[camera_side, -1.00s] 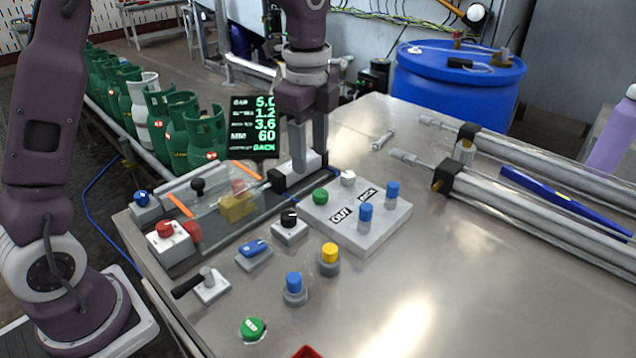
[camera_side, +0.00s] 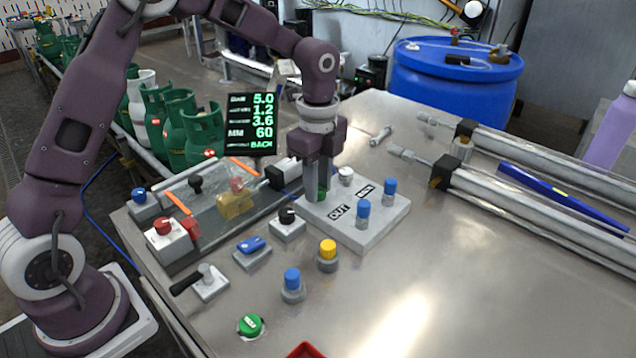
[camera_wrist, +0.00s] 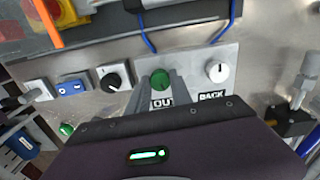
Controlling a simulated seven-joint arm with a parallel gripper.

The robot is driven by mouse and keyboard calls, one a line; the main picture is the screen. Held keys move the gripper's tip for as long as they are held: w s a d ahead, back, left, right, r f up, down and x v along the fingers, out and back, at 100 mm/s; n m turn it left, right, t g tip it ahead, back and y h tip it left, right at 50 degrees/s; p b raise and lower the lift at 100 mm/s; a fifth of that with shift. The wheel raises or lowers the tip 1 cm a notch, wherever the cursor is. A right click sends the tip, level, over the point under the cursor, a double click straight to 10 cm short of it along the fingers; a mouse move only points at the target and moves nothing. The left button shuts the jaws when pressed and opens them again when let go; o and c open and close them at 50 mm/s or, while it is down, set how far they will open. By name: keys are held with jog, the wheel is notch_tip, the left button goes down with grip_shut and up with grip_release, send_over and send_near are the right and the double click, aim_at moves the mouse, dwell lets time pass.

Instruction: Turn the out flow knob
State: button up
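A round green knob (camera_wrist: 160,79) stands on the grey panel (camera_side: 377,227) beside the "OUT" label; it also shows low at the fingertips in the side view (camera_side: 321,194). My gripper (camera_side: 318,190) points down over this knob. In the wrist view my gripper (camera_wrist: 160,84) has one finger on each side of the knob. The fingers are apart, but I cannot tell whether they press on it. A white knob (camera_wrist: 217,72) stands by the "BACK" label, to the right in the wrist view.
Two blue-topped posts (camera_side: 363,211) (camera_side: 389,190) rise from the same panel. A black-topped knob (camera_side: 287,218), a blue switch (camera_side: 252,246) and a yellow knob (camera_side: 328,250) stand nearby. A display (camera_side: 250,125) is behind. Steel cylinders (camera_side: 540,208) lie to the right.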

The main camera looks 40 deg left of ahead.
grip_shut()
jog(key=shift+n, duration=0.4)
jog(key=n, duration=0.3)
jog(key=shift+n, duration=0.4)
jog(key=n, duration=0.4)
jog(key=shift+n, duration=0.3)
jog(key=n, duration=0.9)
jog(key=shift+n, duration=0.5)
